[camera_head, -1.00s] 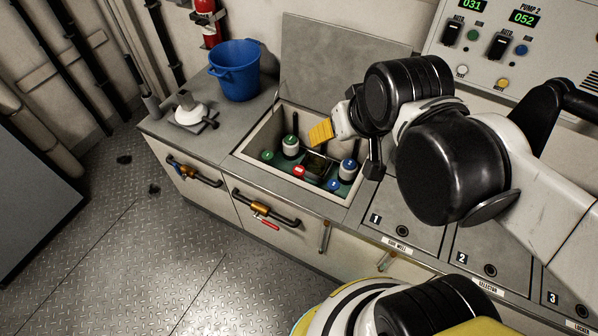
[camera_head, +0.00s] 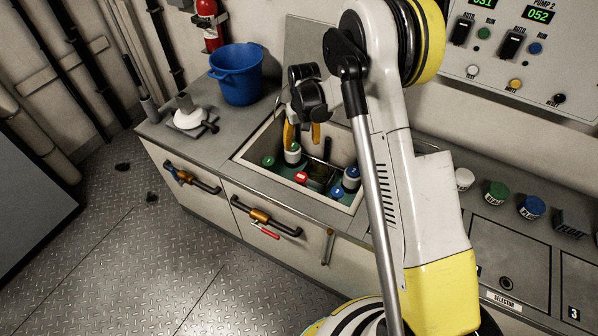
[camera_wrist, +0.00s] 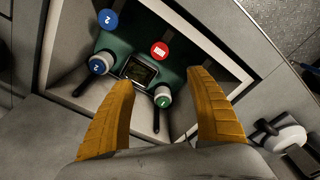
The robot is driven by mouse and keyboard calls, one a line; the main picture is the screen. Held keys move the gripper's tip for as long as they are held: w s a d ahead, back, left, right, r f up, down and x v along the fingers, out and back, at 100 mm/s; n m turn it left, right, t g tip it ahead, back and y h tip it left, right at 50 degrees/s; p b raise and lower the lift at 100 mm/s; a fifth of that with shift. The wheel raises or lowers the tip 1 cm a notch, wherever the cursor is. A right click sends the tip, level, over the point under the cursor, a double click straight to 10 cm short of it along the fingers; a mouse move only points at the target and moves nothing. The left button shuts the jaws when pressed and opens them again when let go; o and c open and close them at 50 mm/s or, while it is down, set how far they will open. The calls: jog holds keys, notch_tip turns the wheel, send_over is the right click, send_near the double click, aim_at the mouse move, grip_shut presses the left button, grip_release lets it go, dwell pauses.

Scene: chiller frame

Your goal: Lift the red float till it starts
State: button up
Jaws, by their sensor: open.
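The red float (camera_head: 301,178) sits low in the open well; the wrist view shows it as a red disc with a white mark (camera_wrist: 159,49), beyond the fingertips. My gripper (camera_head: 302,143) is over the left back part of the well, fingers downward. In the wrist view my gripper (camera_wrist: 160,82) is open and empty. A white cylinder with a green top marked 1 (camera_wrist: 162,98) shows between its fingers; contact cannot be told. A blue-topped cylinder (camera_wrist: 100,64) and a blue disc marked 2 (camera_wrist: 107,18) are to the left. A green disc (camera_head: 267,160) is in the well.
The well rim (camera_head: 252,178) surrounds these parts. A raised lid (camera_head: 300,40) stands behind it. A blue bucket (camera_head: 237,75) and a white plunger-like item (camera_head: 188,115) stand left on the counter. Several labelled caps, including a green one (camera_head: 496,192), stand to the right.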

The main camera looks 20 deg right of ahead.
aim_at(301, 176)
jog(key=shift+g, duration=0.4)
jog(key=f+b, duration=0.1)
jog(key=f, duration=0.5)
jog(key=f+b, duration=0.2)
jog(key=f, duration=0.4)
jog(key=f+b, duration=0.2)
jog(key=f, duration=0.4)
jog(key=shift+w+f, duration=0.25)
jog(key=shift+f, duration=0.1)
jog(key=shift+r, duration=0.1)
grip_shut()
